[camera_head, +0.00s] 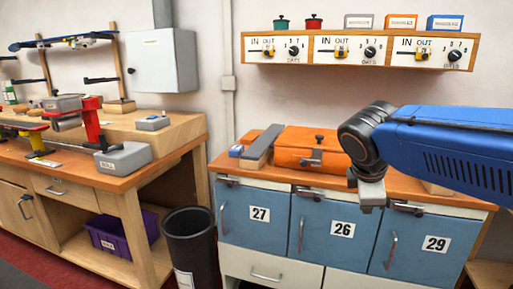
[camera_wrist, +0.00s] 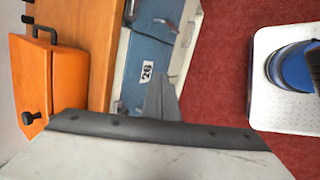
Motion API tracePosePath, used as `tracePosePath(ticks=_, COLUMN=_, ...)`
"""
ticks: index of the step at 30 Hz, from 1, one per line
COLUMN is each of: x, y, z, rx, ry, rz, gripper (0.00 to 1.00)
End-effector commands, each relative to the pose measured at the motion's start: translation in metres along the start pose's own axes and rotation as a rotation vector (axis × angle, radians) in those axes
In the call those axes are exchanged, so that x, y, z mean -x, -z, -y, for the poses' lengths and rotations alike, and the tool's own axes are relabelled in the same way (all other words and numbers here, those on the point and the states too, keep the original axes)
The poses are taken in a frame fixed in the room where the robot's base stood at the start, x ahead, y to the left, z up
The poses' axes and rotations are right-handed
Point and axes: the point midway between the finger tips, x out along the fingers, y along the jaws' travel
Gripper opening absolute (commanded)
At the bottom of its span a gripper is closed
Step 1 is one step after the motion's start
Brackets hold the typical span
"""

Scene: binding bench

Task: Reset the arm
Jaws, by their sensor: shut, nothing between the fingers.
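My blue arm reaches in from the right in the head view. It ends in my gripper (camera_head: 372,197), which points down in front of the blue doors, near the one marked 26. In the wrist view the narrow grey fingers (camera_wrist: 160,103) are together with nothing between them. They appear over the blue front and red floor. No object hangs from the gripper.
An orange box (camera_head: 305,150) and a long grey block (camera_head: 263,142) lie on the cabinet top behind my gripper. Above is a dial shelf (camera_head: 360,66). A black bin (camera_head: 190,245) stands left.

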Motion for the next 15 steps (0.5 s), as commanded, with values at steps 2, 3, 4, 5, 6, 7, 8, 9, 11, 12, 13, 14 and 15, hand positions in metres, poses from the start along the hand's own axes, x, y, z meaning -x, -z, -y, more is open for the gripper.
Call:
tracePosePath(ticks=2, x=-0.009, y=-0.017, z=0.031, rx=-0.185, ry=0.037, rz=-0.034, gripper=0.00)
tracePosePath(ticks=3, x=-0.013, y=-0.022, z=0.046, rx=-0.281, ry=0.058, rz=-0.051, gripper=0.00)
tracePosePath(ticks=4, x=-0.016, y=-0.026, z=0.057, rx=-0.353, ry=0.072, rz=-0.063, gripper=0.00)
tracePosePath(ticks=5, x=-0.018, y=-0.029, z=0.068, rx=-0.425, ry=0.088, rz=-0.075, gripper=0.00)
tracePosePath(ticks=6, x=-0.022, y=-0.033, z=0.083, rx=-0.522, ry=0.108, rz=-0.090, gripper=0.00)
tracePosePath(ticks=7, x=-0.025, y=-0.035, z=0.094, rx=-0.593, ry=0.124, rz=-0.101, gripper=0.00)
tracePosePath(ticks=8, x=-0.028, y=-0.037, z=0.105, rx=-0.667, ry=0.139, rz=-0.111, gripper=0.00)
tracePosePath(ticks=9, x=-0.031, y=-0.039, z=0.119, rx=-0.763, ry=0.160, rz=-0.123, gripper=0.00)
tracePosePath(ticks=11, x=-0.036, y=-0.041, z=0.139, rx=-0.899, ry=0.189, rz=-0.141, gripper=0.00)
tracePosePath(ticks=12, x=-0.039, y=-0.041, z=0.150, rx=-0.984, ry=0.208, rz=-0.150, gripper=0.00)
tracePosePath(ticks=13, x=-0.042, y=-0.041, z=0.158, rx=-1.041, ry=0.221, rz=-0.156, gripper=0.00)
tracePosePath(ticks=14, x=-0.043, y=-0.041, z=0.165, rx=-1.095, ry=0.232, rz=-0.163, gripper=0.00)
tracePosePath(ticks=15, x=-0.046, y=-0.041, z=0.173, rx=-1.160, ry=0.247, rz=-0.169, gripper=0.00)
